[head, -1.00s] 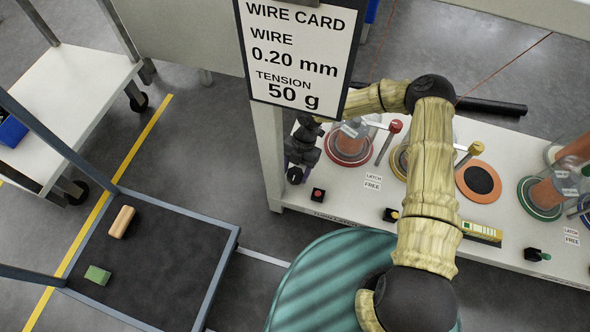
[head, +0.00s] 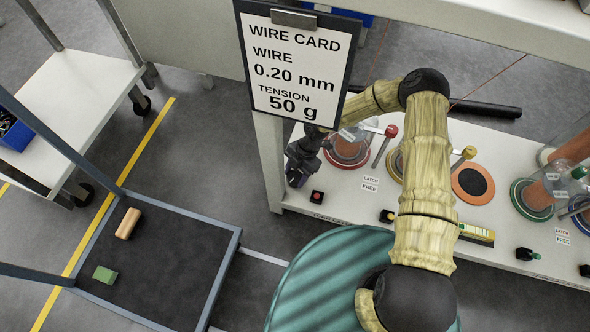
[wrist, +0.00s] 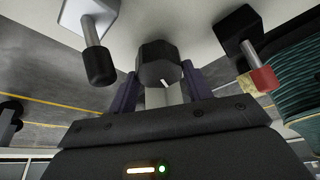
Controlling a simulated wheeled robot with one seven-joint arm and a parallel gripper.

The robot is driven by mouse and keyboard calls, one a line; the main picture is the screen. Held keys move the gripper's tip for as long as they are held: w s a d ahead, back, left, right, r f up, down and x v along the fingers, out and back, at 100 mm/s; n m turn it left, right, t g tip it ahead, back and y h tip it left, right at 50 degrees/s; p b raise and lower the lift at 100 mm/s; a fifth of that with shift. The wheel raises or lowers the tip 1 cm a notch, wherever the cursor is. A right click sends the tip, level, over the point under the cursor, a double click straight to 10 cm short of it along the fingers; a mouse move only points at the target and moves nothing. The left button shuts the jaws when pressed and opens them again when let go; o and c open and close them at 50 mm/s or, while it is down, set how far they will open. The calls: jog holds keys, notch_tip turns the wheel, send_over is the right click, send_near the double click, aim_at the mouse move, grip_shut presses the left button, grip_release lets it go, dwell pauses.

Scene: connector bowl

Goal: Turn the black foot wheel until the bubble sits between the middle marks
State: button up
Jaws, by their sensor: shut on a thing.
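The black foot wheel (wrist: 158,62) shows in the wrist view as a dark faceted knob with a small white mark on its lower edge. My gripper (wrist: 160,92) has its purple fingers on either side of the wheel and is shut on it. In the head view my gripper (head: 297,177) is at the left end of the white bench, below the wire card; the wheel is hidden there. A yellow bar with a green window (head: 476,234), which looks like the level, lies on the bench right of my arm. Its bubble is too small to make out.
The wire card (head: 295,68) hangs just above my gripper. Red-knobbed (head: 317,196) and other small fittings line the bench front (head: 330,209). In the wrist view, a black-capped post (wrist: 100,66) and a red-yellow tipped one (wrist: 258,78) flank the wheel. A dark cart (head: 165,255) stands left.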

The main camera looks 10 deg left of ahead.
jog(key=m+p, duration=0.1)
jog(key=m, duration=0.1)
jog(key=m+y+p, duration=0.1)
jog(key=p, duration=0.1)
jog(key=shift+s+r+m+t, duration=0.2)
jog(key=shift+s+m+t, duration=0.15)
jog(key=shift+m+t, duration=0.05)
jog(key=m+t+p, duration=0.1)
jog(key=m+p, duration=0.1)
jog(key=m, duration=0.1)
jog(key=shift+m+y+p, duration=0.3)
jog(key=shift+p, duration=0.1)
jog(key=m+t+p, duration=0.1)
jog(key=m+p, duration=0.1)
jog(key=m, duration=0.1)
jog(key=shift+w+d+f, duration=0.1)
jog(key=shift+m+t+p, duration=0.4)
jog(key=shift+f, duration=0.1)
jog(key=shift+m, duration=0.4)
